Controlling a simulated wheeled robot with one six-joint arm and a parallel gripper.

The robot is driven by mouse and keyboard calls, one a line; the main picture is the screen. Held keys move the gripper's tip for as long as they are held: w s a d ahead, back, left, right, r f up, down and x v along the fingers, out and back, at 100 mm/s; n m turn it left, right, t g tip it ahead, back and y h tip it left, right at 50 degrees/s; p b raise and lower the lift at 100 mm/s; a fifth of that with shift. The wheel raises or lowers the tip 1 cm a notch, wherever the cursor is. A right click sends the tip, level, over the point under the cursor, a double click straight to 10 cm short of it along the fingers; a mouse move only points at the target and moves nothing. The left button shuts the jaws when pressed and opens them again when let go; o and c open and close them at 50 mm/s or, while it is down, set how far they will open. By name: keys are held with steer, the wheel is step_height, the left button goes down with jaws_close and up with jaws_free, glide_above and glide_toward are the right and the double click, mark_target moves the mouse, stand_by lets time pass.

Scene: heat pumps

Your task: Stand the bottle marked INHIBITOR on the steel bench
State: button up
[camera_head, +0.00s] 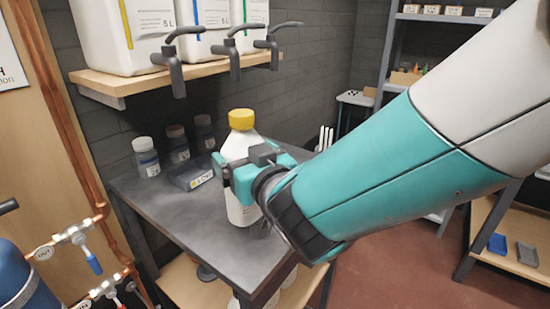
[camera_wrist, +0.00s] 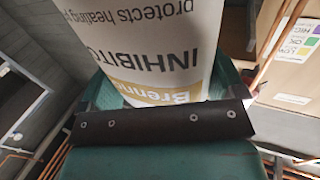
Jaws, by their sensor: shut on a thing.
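The bottle marked INHIBITOR (camera_head: 238,150) is white with a yellow cap and stands about upright at the steel bench (camera_head: 185,222). Its label shows upside down in the wrist view (camera_wrist: 150,50), with "INHIBITO" readable. My gripper (camera_head: 240,172) is shut around the bottle's body, its teal fingers on either side; it also shows in the wrist view (camera_wrist: 160,110). The bottle's base appears over the dark bench top near its front right edge. I cannot tell whether the base touches the bench.
Small jars (camera_head: 146,157) and a dark tray with a label (camera_head: 192,174) stand at the back of the bench. Above, a wooden shelf (camera_head: 150,80) holds large white containers with dark taps (camera_head: 176,70) hanging down. The bench's front left is clear.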

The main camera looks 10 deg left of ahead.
steer(key=shift+f, duration=1.2)
steer(key=shift+f+b, duration=0.2)
steer(key=shift+b, duration=0.15)
steer(key=o, duration=1.6)
